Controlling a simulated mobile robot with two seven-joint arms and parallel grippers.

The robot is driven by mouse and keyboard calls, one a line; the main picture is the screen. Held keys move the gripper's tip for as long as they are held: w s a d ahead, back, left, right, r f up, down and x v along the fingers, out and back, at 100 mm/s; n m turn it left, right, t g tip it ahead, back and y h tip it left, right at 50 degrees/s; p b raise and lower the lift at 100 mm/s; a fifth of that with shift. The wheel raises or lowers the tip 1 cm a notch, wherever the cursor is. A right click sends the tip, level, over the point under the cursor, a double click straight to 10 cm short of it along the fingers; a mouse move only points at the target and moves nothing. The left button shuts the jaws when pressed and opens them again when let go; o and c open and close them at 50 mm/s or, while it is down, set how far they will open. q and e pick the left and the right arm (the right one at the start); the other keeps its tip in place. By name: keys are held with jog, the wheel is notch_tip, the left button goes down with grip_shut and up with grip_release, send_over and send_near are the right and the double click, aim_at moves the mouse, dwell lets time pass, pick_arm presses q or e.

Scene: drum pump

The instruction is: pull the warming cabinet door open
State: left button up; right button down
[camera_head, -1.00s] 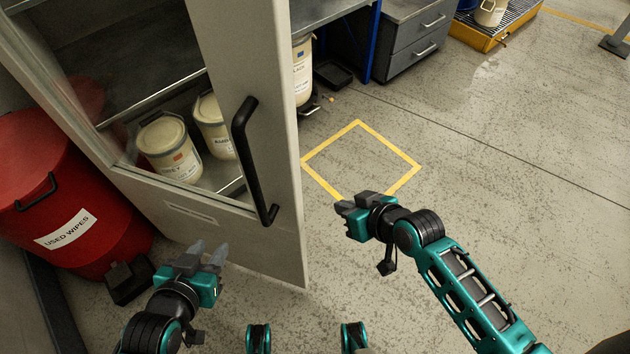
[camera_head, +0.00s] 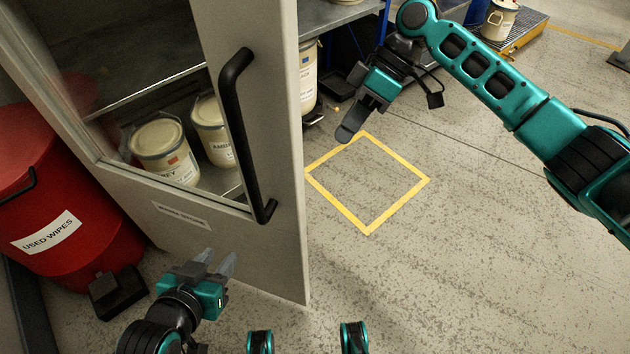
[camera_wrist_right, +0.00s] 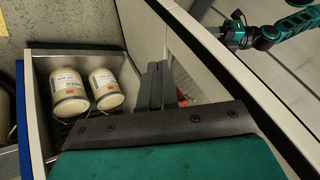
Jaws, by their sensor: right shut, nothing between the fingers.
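The grey cabinet door (camera_head: 272,150) has a glass window and a long black bar handle (camera_head: 243,135). It stands ajar; in the right wrist view the door (camera_wrist_right: 210,50) angles away from the cabinet interior (camera_wrist_right: 45,90). My right gripper (camera_head: 348,132) is shut and empty, to the right of the door's free edge and apart from the handle. Its closed fingers (camera_wrist_right: 155,85) point toward the gap between door and interior in the wrist view. My left gripper (camera_head: 215,262) is open and empty, low in front of the door, below the handle.
Labelled pails (camera_head: 163,150) stand inside the cabinet. A red used-wipes bin (camera_head: 60,205) stands left of the door. A yellow floor square (camera_head: 368,226) lies to the right, with open floor around it. A workbench (camera_head: 335,14) is behind.

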jog(key=s+a+f+b, duration=0.2)
jog(key=s+a+f, duration=0.4)
jog(key=a+f, duration=0.1)
jog(key=shift+s+f+b, duration=0.15)
jog(key=shift+f+b, duration=0.2)
jog(key=shift+f, duration=0.05)
dwell(0.3)
